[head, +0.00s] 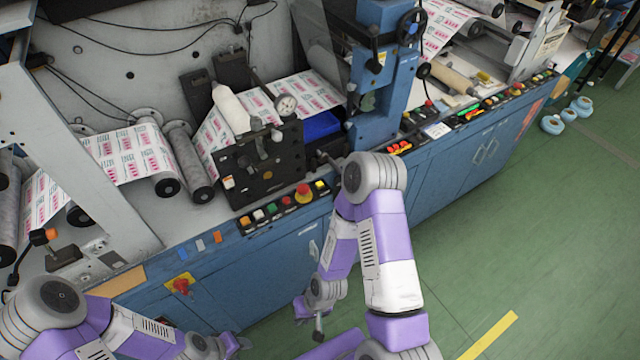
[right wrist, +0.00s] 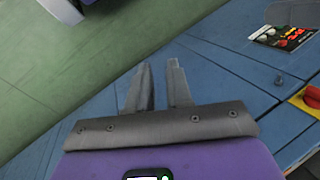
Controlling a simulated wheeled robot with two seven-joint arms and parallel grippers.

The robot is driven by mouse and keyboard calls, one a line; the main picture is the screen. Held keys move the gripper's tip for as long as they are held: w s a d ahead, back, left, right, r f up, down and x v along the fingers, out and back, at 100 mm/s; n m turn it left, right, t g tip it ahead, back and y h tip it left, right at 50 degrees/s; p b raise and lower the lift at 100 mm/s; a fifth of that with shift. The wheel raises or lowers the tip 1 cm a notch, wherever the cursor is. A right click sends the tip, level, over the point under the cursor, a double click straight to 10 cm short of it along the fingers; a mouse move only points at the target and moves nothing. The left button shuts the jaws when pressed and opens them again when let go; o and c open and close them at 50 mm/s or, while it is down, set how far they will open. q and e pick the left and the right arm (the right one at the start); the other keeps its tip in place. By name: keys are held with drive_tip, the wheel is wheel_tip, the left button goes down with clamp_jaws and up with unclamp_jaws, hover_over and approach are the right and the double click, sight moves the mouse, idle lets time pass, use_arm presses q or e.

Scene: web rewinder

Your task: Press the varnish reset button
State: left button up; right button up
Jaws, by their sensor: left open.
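A row of coloured buttons (head: 272,212), with green, orange, yellow and a large red mushroom button (head: 303,190), runs along the machine's front edge. Another button row (head: 480,108) lies further right. The labels are too small to read, so I cannot tell which is the varnish reset button. My right gripper (head: 318,328) hangs low in front of the blue cabinet, well below the buttons; the right wrist view shows its two fingers (right wrist: 158,75) apart with nothing between them. My left gripper (head: 240,345) is open at the bottom, low by the cabinet.
The blue cabinet front (head: 265,285) carries a red switch on a yellow plate (head: 181,286). Printed web (head: 130,155) runs over rollers above the ledge. Green floor (head: 530,220) is free to the right. The right wrist view shows a black panel with red marks (right wrist: 285,38).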

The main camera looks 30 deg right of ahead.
clamp_jaws()
idle(1.2)
